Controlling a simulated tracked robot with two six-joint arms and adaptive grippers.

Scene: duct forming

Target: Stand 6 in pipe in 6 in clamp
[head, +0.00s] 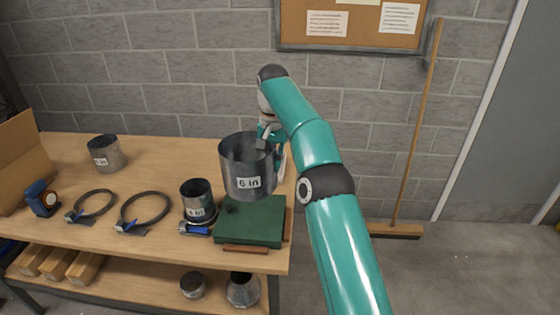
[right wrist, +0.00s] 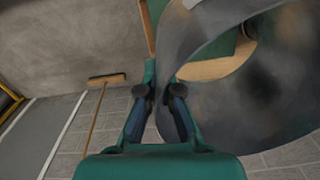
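The large grey 6 in pipe (head: 240,168) is upright at the right end of the workbench, just behind a green box; I cannot tell whether its base touches the surface. My right gripper (head: 268,140) is at the pipe's right rim. In the right wrist view, its two fingers (right wrist: 160,92) are on either side of the wall of the pipe (right wrist: 225,85), shut on it. Two empty ring clamps lie flat on the bench: a larger one (head: 121,215) and a smaller one (head: 77,204). Their labels are unreadable. My left gripper is not in view.
A smaller labelled pipe (head: 198,198) stands in a blue-latched clamp (head: 196,229). The green box (head: 250,222) lies at the bench's front right. Another pipe (head: 105,154) stands at back left, and a blue tape measure (head: 40,198) at left. The bench middle (head: 155,165) is clear.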

